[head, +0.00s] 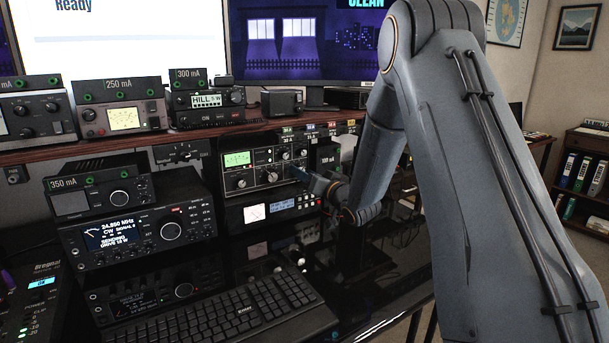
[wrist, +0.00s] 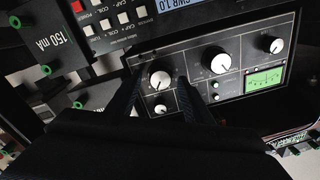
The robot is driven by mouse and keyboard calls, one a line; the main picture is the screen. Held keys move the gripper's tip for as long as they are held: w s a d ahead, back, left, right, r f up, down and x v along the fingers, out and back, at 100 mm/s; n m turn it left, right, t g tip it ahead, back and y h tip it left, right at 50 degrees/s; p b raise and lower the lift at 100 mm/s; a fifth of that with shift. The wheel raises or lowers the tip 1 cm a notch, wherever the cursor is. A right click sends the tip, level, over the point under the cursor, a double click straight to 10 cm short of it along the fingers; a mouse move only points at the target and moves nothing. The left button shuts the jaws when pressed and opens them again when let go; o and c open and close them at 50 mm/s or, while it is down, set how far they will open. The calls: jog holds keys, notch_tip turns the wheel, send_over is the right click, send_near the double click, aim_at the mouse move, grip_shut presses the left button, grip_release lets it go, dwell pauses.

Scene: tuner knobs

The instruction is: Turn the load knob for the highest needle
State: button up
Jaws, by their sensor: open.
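The tuner (head: 256,183) is a black box with a lit green meter (head: 238,158) and white-faced knobs; the meter also shows in the wrist view (wrist: 264,82). The needle is too small to read. My gripper (head: 312,180) is at the tuner's right side. In the wrist view, where the panel appears upside down, my open fingers (wrist: 160,90) stand either side of a white knob (wrist: 160,79). I cannot tell whether they touch it. A larger knob (wrist: 220,62) and another knob (wrist: 276,46) lie to its right. The labels are not legible, so the load knob is not identifiable.
A unit with a white meter and blue display (head: 282,207) sits directly below the tuner. A radio (head: 140,232) stands to the left and a keyboard (head: 225,315) lies in front. A smaller knob (wrist: 160,109) is close by my fingers.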

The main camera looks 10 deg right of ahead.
jog(key=v, duration=0.7)
jog(key=shift+s+d, duration=0.15)
jog(key=shift+s, duration=0.2)
dwell(1.4)
jog(key=w+a+n+p, duration=0.3)
jog(key=w+n+p, duration=0.1)
jog(key=w+p, duration=0.3)
jog(key=shift+w+h+p, duration=0.25)
jog(key=shift+h+p, duration=0.05)
jog(key=shift+p, duration=0.2)
jog(key=c, duration=1.1)
jog(key=shift+o, duration=0.2)
